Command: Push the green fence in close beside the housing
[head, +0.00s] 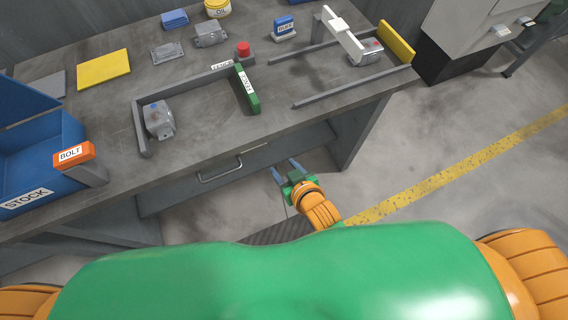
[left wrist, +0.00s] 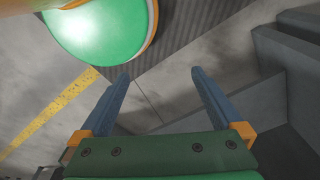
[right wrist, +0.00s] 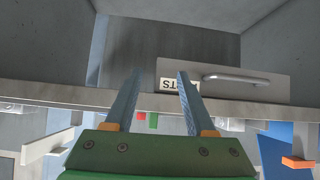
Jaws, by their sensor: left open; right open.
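The green fence (head: 246,89) stands on the bench top, a short upright bar with a label, at the right end of a grey rail. The grey housing (head: 159,121) sits left of it, inside the corner of the grey rails, with a wide gap between them. A sliver of the green fence also shows in the right wrist view (right wrist: 153,121). My right gripper (head: 284,166) is open and empty, in front of the bench and below its top, apart from the fence. My left gripper (left wrist: 160,74) is open and empty over the floor, outside the head view.
A red button (head: 243,49) stands behind the fence. A second grey casting (head: 364,56) sits near a white arm (head: 343,35) and a yellow block (head: 396,43) at the right. The blue stock bin (head: 38,150) is at the left. Bench surface between housing and fence is clear.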

